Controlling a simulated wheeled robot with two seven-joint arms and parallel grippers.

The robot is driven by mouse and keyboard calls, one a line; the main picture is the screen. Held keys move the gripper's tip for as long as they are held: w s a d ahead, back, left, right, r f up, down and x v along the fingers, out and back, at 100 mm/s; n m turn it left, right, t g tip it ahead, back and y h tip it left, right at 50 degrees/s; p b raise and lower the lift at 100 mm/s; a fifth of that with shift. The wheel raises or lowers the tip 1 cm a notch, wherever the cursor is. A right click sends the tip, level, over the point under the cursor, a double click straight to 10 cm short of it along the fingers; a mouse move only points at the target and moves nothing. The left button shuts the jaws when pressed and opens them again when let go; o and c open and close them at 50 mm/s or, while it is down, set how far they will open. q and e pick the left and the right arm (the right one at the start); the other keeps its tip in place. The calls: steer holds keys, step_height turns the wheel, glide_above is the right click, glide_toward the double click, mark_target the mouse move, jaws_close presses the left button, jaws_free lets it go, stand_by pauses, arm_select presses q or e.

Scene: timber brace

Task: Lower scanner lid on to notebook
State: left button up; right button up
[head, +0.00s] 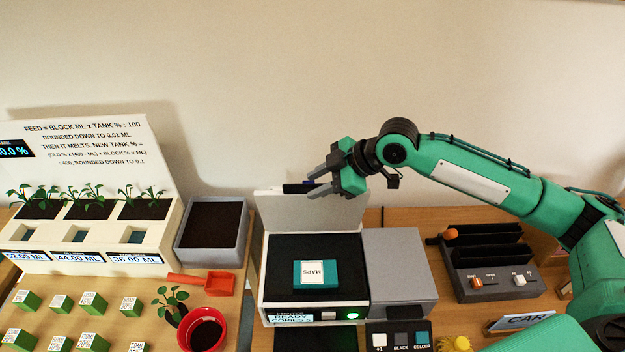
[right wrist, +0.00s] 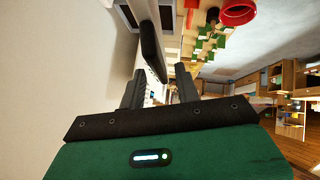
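The scanner lid (head: 315,214) stands raised at the back of the scanner (head: 263,290), with a dark handle (head: 298,187) at its top edge. A teal notebook (head: 315,273) labelled MAPS lies on the dark scanner bed. My right gripper (head: 318,183) is at the top of the lid, at the handle's right end. In the right wrist view its fingers (right wrist: 160,78) are spread, and the handle (right wrist: 151,50) shows between them. I cannot tell whether either finger touches it. My left gripper is not in view.
A grey block (head: 400,270) adjoins the scanner's right side. A dark slotted rack (head: 490,265) stands farther right. On the left are a grey soil bin (head: 240,232), a red scoop (head: 215,283), a red pot (head: 218,318) and several green blocks (head: 93,302).

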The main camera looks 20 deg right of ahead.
steer(key=shift+x, duration=0.95)
steer(key=c, duration=0.7)
jaws_close()
steer(key=shift+f, duration=0.1)
